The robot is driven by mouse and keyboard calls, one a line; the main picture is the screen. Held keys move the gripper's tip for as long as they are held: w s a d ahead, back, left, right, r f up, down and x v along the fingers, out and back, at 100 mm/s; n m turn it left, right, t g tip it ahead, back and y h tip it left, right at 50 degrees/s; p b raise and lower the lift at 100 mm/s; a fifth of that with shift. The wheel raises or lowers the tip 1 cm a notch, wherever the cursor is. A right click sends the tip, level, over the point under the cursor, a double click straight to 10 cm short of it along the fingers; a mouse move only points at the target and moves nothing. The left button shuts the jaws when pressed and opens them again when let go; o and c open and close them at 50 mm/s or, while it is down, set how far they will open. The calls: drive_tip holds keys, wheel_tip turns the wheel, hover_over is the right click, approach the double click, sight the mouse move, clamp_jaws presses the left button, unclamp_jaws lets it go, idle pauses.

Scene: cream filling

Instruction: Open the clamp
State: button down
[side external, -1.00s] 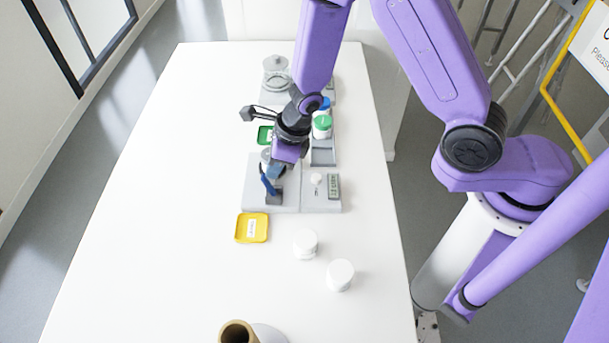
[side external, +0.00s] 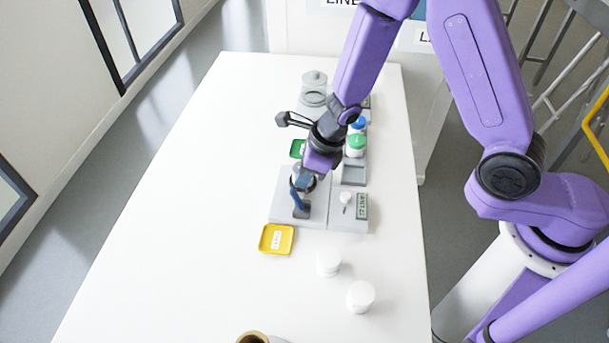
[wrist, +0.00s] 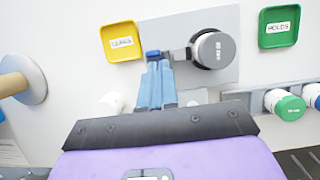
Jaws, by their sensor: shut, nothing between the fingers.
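The clamp (wrist: 179,54) is a grey bracket with a dark blue tip, on a grey plate (wrist: 232,18) in the wrist view. It sits against a jar with a grey lid (wrist: 213,50). My gripper (wrist: 154,66) has blue fingers, shut together with nothing between them. Their tips are at the clamp's dark blue end; I cannot tell whether they touch. In the side view my gripper (side external: 300,206) is low over the station plate (side external: 284,211), and my wrist hides most of the clamp and jar.
A yellow tray (side external: 276,239) lies in front of the plate, and a green tray (side external: 297,149) behind it. White jars (side external: 328,262) stand nearer. Green-lidded (side external: 355,142) and blue-lidded jars (side external: 359,122) stand in a rack. A scale (side external: 362,206) is at right. The table's left side is clear.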

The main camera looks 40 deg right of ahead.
drive_tip(key=s+d+r, duration=0.1)
drive_tip(key=s+d, duration=0.7)
drive_tip(key=shift+s+d, duration=0.4)
idle(1.2)
idle(0.4)
